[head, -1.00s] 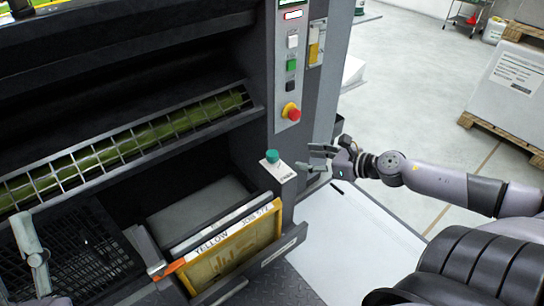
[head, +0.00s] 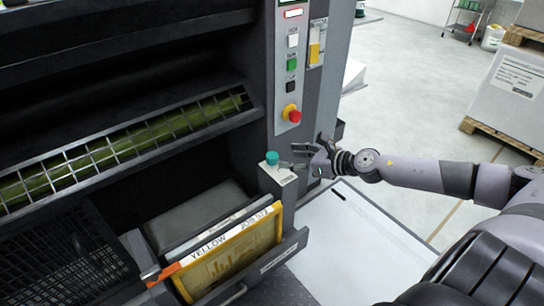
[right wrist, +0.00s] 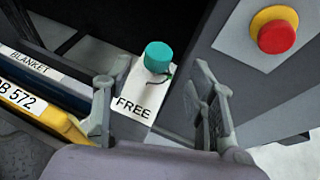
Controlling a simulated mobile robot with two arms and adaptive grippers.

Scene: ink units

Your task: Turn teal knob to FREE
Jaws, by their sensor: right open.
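The teal knob (head: 272,158) stands on a small pale label plate (head: 281,175) on top of a grey post of the press. In the right wrist view the knob (right wrist: 158,57) sits at the far end of the plate, and the word FREE (right wrist: 132,108) reads on the near part. A thin dark mark shows beside the knob's base. My right gripper (head: 294,157) is just right of the knob. In the right wrist view its two fingers (right wrist: 156,105) are spread with the plate between them and the knob beyond their tips, not touched. My left gripper is not in view.
A red emergency button (head: 294,116) is on the panel above the knob. A drawer with a yellow-framed unit labelled YELLOW (head: 235,250) is open at the lower left. A white sheet-like surface (head: 350,250) lies below my right arm.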

